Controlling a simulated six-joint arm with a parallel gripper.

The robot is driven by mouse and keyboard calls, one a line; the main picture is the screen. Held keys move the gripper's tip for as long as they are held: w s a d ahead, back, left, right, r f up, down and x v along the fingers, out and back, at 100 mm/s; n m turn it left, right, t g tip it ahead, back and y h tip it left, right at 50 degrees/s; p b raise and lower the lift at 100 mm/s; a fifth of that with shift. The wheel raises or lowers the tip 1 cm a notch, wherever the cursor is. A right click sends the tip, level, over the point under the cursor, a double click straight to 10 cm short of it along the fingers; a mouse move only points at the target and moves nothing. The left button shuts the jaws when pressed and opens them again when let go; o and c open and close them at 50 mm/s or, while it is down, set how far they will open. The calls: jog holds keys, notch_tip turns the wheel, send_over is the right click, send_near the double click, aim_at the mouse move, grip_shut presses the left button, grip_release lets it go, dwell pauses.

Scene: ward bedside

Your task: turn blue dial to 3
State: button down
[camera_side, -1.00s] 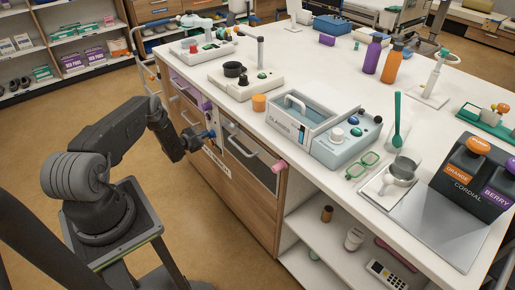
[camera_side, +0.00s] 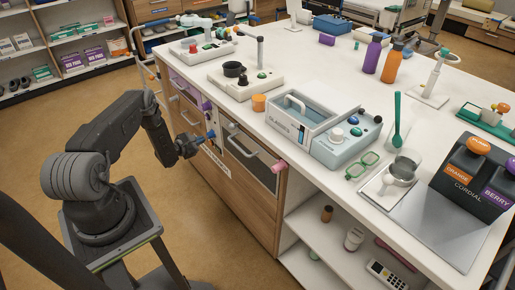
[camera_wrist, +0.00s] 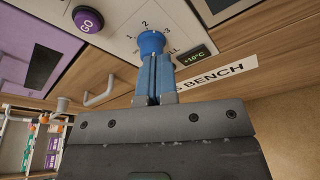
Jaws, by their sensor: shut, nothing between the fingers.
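The blue dial (camera_wrist: 151,42) is on the white front panel, with the marks 1, 2 and 3 around its upper side. In the side view the dial (camera_side: 211,134) shows small on the bench front. My gripper (camera_wrist: 153,62) is shut and empty, its blue fingers together just in front of the dial, overlapping its lower edge in the wrist view. In the side view my gripper (camera_side: 200,139) is left of the dial, seemingly a little short of it.
A purple GO button (camera_wrist: 88,19) and a +10°C display (camera_wrist: 194,56) flank the dial. A handle (camera_wrist: 100,96) juts out at lower left. A drawer handle (camera_side: 245,149) and pink knob (camera_side: 279,166) are to the right in the side view. Open floor lies left.

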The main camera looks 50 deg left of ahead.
jog(key=shift+s, duration=0.9)
jog(key=shift+a, duration=0.1)
